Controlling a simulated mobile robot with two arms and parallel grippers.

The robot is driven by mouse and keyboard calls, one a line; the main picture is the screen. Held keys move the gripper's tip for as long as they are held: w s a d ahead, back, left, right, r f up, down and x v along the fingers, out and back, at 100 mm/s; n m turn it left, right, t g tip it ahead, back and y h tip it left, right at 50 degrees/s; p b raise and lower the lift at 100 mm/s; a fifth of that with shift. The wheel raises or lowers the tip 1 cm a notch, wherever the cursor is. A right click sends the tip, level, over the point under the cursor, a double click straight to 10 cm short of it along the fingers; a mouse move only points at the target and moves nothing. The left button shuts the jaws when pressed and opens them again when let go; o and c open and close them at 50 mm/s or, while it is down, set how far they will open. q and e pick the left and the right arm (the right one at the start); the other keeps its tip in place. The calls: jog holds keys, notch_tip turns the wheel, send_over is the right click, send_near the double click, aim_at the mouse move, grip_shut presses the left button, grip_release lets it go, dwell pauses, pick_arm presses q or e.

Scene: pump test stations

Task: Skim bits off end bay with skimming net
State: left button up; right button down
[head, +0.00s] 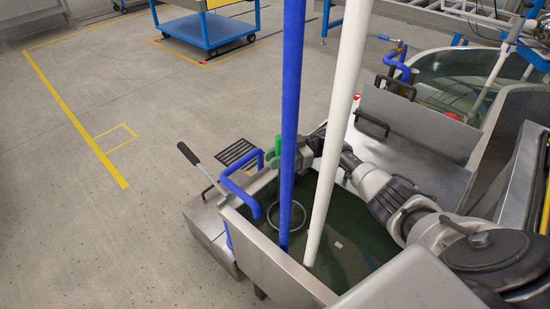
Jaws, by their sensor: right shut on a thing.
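The end bay (345,215) is a steel tank of dark green water at the lower middle. One small pale bit (338,245) shows on the water, right of the white pipe. My right gripper (279,157) is over the bay's far rim, shut on a green grip that appears to be the handle of the skimming net. The net's pale round hoop (287,217) shows below it inside the bay, left of the bit. The blue pipe partly hides the hoop and gripper, and I cannot tell how deep the hoop sits. My left gripper is out of view.
A blue upright pipe (292,90) and a white one (340,120) stand in the bay. A blue bent pipe (238,190) and a black-handled lever (188,153) are at its left. Another water tank (450,85) is at upper right. The left floor is clear up to a blue cart (207,32).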

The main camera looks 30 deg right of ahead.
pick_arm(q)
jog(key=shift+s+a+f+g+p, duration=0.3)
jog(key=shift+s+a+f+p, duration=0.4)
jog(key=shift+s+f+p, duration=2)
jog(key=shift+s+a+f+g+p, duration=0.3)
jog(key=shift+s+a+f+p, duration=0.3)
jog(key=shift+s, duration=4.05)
pick_arm(e)
jog(key=shift+s+d+p, duration=2.15)
jog(key=shift+s+p, duration=0.3)
jog(key=shift+s, duration=4.9)
pick_arm(q)
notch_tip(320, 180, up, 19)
jog(key=p, duration=1.4)
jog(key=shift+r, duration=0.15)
pick_arm(e)
notch_tip(320, 180, up, 15)
